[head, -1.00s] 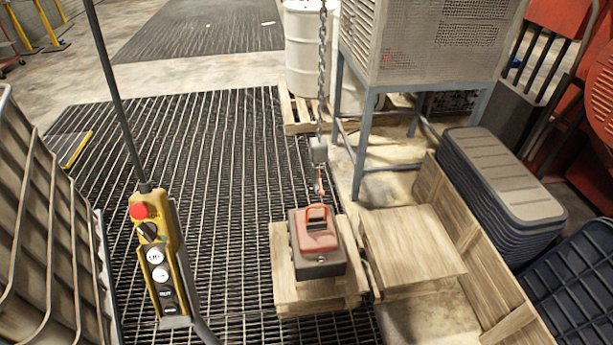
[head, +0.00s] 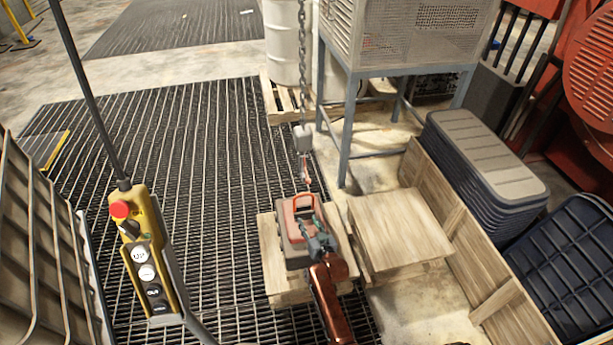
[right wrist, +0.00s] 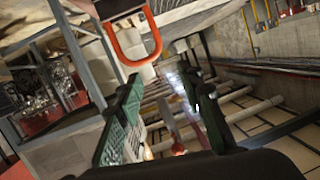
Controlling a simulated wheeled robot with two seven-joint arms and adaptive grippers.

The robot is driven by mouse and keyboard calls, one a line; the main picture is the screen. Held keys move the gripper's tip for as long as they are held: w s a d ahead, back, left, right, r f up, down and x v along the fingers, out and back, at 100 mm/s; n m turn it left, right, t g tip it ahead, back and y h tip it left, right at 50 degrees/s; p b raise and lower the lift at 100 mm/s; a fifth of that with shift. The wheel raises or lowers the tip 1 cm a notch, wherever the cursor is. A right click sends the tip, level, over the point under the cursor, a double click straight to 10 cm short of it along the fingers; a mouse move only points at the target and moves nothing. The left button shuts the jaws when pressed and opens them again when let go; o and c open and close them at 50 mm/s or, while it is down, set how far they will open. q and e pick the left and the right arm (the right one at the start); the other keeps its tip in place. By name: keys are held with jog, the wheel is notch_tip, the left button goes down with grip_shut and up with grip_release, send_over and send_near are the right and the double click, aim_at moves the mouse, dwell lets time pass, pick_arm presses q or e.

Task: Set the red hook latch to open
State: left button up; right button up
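The red hook latch (head: 307,185) is a small red part on the hook below the grey hoist block (head: 302,138), hanging on a chain. Just under it is a dark box with a red lid (head: 290,232) and an upright orange-red handle (head: 304,202). Its handle loop also shows at the top of the right wrist view (right wrist: 135,42). My right gripper (head: 316,232) is over the box, below and slightly right of the hook. In the wrist view its green fingers (right wrist: 168,110) are apart. I cannot clearly make out the latch between them. My left gripper is out of view.
The box rests on a wooden pallet (head: 280,290). A wooden platform (head: 400,235) stands to its right, beside a wooden barrier (head: 450,225). A yellow hoist pendant (head: 145,245) hangs at left. Black floor grating (head: 180,170) lies open between them.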

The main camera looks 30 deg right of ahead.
aim_at(308, 179)
jog(key=w+d+r+t, duration=0.1)
jog(key=r, duration=0.4)
jog(key=w+d+r+m+h, duration=0.1)
jog(key=r, duration=0.4)
jog(key=w+d+r+t, duration=0.1)
jog(key=r, duration=0.4)
jog(key=shift+w+t+h, duration=0.1)
jog(key=shift+t+h, duration=0.2)
jog(key=w, duration=0.3)
jog(key=w+d+b, duration=0.1)
jog(key=w, duration=0.2)
jog(key=shift+w+d+r, duration=0.1)
jog(key=shift+w+d, duration=0.1)
jog(key=shift+w, duration=0.1)
jog(key=shift+w+d+b, duration=0.1)
jog(key=shift+w+b, duration=0.2)
jog(key=shift+w, duration=0.2)
jog(key=shift+c, duration=0.6)
grip_shut()
